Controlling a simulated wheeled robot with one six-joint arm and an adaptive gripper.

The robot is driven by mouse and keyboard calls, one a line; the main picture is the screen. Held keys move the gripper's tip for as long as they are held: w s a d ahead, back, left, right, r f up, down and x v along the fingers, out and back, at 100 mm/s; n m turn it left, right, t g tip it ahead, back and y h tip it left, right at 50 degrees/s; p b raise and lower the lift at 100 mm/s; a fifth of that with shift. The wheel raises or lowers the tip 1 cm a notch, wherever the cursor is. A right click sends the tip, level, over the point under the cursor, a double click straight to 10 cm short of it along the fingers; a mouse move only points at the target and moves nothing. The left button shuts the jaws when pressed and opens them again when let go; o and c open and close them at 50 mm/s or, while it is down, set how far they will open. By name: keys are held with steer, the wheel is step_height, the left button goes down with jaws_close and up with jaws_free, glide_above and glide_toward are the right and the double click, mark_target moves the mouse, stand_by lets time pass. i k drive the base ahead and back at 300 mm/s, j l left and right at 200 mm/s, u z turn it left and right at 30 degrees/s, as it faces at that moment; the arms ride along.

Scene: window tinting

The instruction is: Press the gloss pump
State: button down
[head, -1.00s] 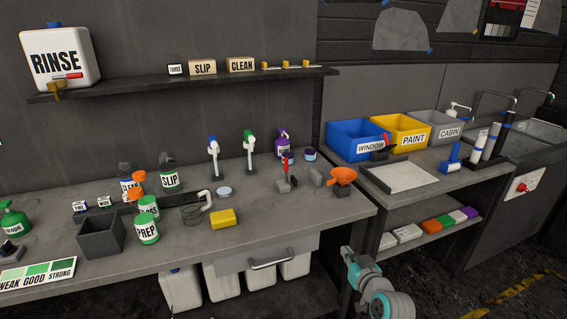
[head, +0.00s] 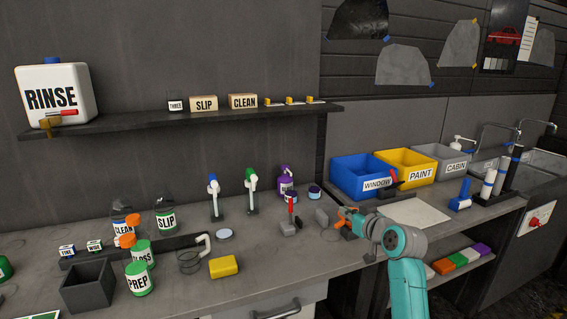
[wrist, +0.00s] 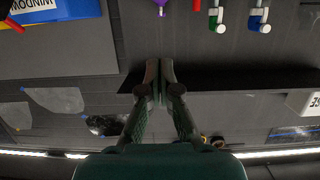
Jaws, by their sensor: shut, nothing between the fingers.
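The bottle whose label reads "OSS" (head: 142,254), its first letters hidden, stands on the left bench. An orange-topped part (head: 128,238) overlaps it. In the wrist view the blue-topped one (wrist: 259,18) and green-topped one (wrist: 217,16) show at the top edge. In the wrist view my gripper (wrist: 159,68) is shut and empty.
Bottles marked PREP (head: 139,280) and SLIP (head: 165,216) stand close to the OSS bottle. A yellow block (head: 223,266), a purple bottle (head: 286,178) and a red-handled tool (head: 291,215) are on the bench. A dark shelf (head: 210,117) runs above. Bins stand at right.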

mark_target(285, 168)
steer(key=i+j, duration=0.2)
steer(key=i, duration=0.2)
steer(key=i+j, duration=0.2)
steer(key=i, duration=0.2)
steer(key=i+j, duration=0.2)
steer(key=i, duration=0.2)
